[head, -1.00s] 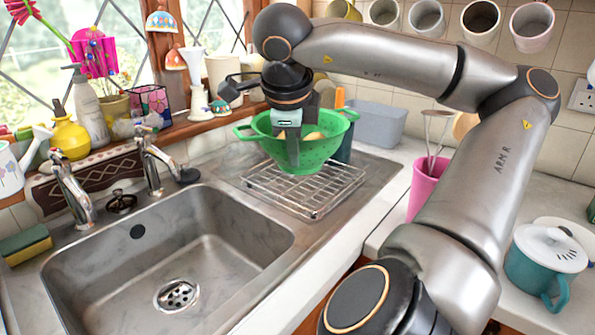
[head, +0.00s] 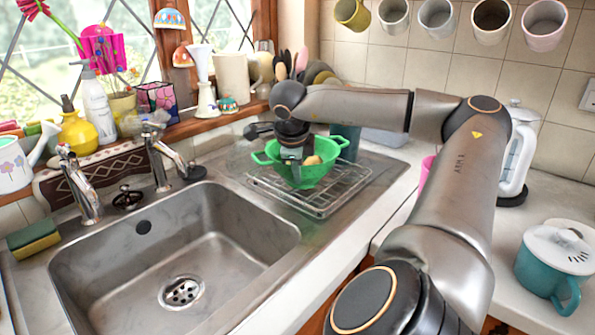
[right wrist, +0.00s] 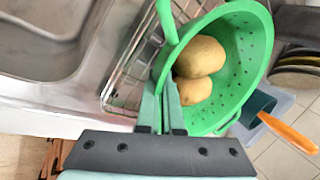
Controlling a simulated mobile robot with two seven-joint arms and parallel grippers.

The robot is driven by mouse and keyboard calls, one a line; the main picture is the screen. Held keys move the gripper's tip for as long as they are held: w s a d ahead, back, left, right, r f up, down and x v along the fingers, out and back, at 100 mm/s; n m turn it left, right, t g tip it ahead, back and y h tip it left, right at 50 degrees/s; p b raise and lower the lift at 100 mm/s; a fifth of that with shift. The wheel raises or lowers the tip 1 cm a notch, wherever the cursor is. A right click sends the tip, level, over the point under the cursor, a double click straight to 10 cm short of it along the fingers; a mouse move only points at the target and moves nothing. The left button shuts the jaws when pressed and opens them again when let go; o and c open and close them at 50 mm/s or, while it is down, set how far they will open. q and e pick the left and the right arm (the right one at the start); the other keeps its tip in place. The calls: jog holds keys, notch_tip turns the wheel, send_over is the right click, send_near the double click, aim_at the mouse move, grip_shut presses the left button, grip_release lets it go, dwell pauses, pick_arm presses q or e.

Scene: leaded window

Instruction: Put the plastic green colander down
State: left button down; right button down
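The plastic green colander (head: 322,172) is upright, low over the wire rack on the sink's drainboard. I cannot tell if its base touches the rack. It holds two yellowish potatoes (right wrist: 200,57), which show in the right wrist view. My right gripper (head: 294,172) points down at the colander's near side. In the right wrist view my right gripper's fingers (right wrist: 165,100) are close together on the rim of the colander (right wrist: 245,50). The colander's underside is hidden. My left gripper is not in view.
The wire rack (head: 335,203) lies on the metal drainboard right of the empty sink basin (head: 185,250). A dark teal cup (head: 347,135) stands close behind the colander. Taps (head: 75,180) and the sill's bottles are to the left. A teal lidded pot (head: 545,270) stands at right.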

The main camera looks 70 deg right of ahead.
jog(key=shift+f, duration=0.3)
jog(key=shift+f, duration=0.2)
jog(key=c, duration=1.1)
grip_release()
jog(key=shift+r, duration=0.1)
jog(key=shift+a+r, duration=0.1)
jog(key=shift+r, duration=0.15)
jog(key=shift+p+v, duration=0.9)
jog(key=shift+v, duration=4.9)
